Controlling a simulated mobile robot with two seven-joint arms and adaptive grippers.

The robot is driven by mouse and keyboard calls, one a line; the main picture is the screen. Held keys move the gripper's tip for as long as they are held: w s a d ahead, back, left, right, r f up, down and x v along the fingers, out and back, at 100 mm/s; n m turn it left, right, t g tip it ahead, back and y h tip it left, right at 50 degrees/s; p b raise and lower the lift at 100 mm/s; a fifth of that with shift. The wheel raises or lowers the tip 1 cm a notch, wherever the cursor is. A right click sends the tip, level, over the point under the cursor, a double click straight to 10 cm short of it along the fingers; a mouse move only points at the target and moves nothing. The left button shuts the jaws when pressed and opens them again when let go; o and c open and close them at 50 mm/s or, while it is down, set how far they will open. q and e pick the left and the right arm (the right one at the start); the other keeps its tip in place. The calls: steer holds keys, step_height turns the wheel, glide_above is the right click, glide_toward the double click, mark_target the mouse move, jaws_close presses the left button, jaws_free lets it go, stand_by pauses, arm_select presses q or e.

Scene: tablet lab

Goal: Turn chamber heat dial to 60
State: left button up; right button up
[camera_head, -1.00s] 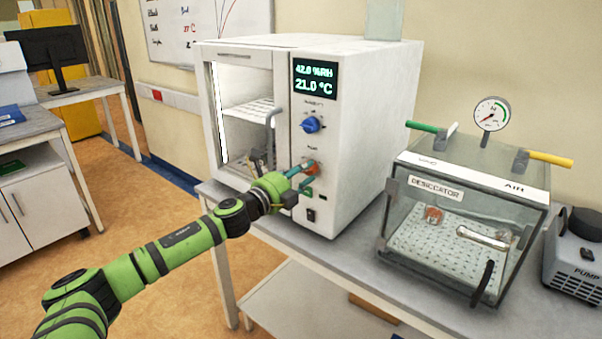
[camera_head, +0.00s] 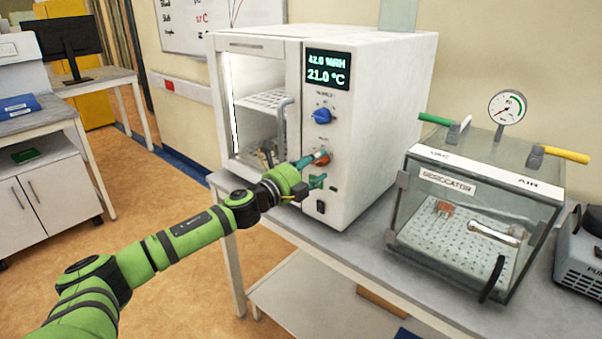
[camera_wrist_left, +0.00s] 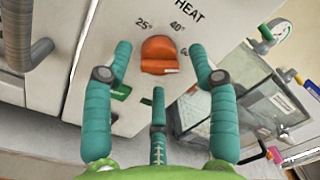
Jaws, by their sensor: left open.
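The white chamber (camera_head: 378,110) stands on the bench, its display (camera_head: 328,70) reading 42.0 %RH and 21.0 °C. Its orange-red heat dial (camera_head: 322,157) is below the blue dial and partly hidden by my fingers. In the left wrist view the heat dial (camera_wrist_left: 160,55) sits under the word HEAT, with 25° and 40° marks above it; a further mark at right is mostly covered. My left gripper (camera_head: 312,168) is open at the front panel. In the wrist view its teal fingers (camera_wrist_left: 160,75) stand around the dial; contact is unclear. My right gripper is not in view.
The blue dial (camera_head: 322,116) is above, and a black switch (camera_head: 320,207) is low on the panel. The chamber's door handle (camera_head: 281,125) is left of my gripper. A glass desiccator (camera_head: 475,205) and a pump (camera_head: 582,255) stand to the right on the bench.

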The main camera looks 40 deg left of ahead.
arm_select(q)
steer(key=s+a, duration=0.1)
steer(key=s, duration=1)
steer(key=shift+s+f, duration=0.25)
steer(key=shift+s, duration=0.05)
stand_by(0.4)
